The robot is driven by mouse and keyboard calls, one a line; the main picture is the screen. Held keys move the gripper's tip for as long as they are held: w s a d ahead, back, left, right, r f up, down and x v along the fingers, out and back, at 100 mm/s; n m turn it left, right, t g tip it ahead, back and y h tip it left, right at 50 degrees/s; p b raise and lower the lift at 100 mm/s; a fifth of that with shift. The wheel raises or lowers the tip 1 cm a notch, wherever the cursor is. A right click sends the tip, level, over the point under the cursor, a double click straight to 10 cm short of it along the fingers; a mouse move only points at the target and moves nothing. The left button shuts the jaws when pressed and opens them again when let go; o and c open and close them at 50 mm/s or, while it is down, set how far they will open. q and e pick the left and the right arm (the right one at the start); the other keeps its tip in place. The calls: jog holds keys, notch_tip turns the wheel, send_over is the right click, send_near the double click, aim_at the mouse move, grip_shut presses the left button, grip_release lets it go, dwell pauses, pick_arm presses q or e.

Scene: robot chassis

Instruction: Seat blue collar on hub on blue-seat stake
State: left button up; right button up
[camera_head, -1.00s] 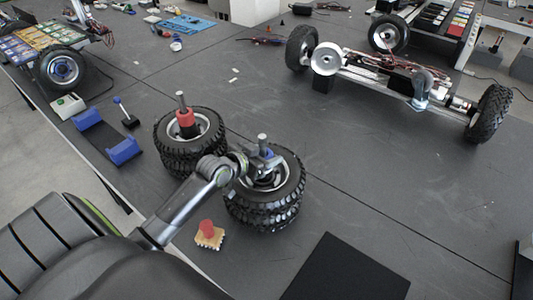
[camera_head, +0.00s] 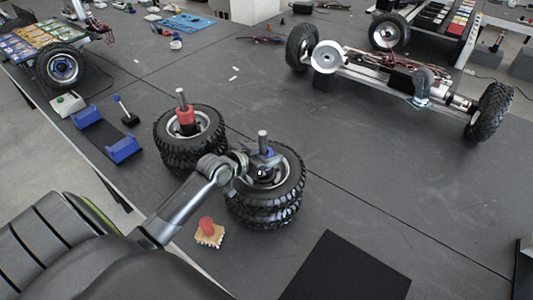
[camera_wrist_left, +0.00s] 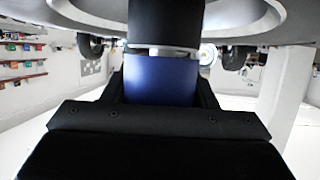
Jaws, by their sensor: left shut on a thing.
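My left gripper (camera_head: 262,160) is low over the hub of the right-hand wheel stack (camera_head: 283,185). It is shut on the blue collar (camera_head: 269,152), which is mostly hidden by the fingers. The collar is around the upright metal stake (camera_head: 263,138), whose top stands out above it. In the left wrist view the blue collar (camera_wrist_left: 160,82) sits between the fingers, against a silver band and a black cylinder (camera_wrist_left: 166,24). I cannot tell whether the collar is fully down on the hub. My right gripper is not in view.
A left wheel stack (camera_head: 192,135) bears a red collar (camera_head: 186,117) on its stake. A black stand with blue ends (camera_head: 123,149) and a red-topped block (camera_head: 208,232) are nearby. A wheeled axle chassis (camera_head: 390,80) lies at the back right.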

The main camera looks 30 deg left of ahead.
pick_arm(q)
jog(key=shift+s+f, duration=0.25)
jog(key=shift+f, duration=0.4)
jog(key=o, duration=1.1)
jog(key=shift+s+f, duration=0.1)
jog(key=shift+s, duration=0.1)
jog(key=shift+s+a, duration=0.1)
jog(key=shift+s, duration=0.15)
jog(key=v, duration=0.3)
jog(key=r+v, duration=0.1)
jog(key=v, duration=0.6)
jog(key=shift+r, duration=0.25)
jog(key=shift+r+p+v, duration=0.15)
jog(key=shift+p+v, duration=0.25)
jog(key=shift+v, duration=1.15)
jog(key=shift+r+p+v, duration=0.1)
jog(key=shift+p+v, duration=0.25)
jog(key=shift+v, duration=1.25)
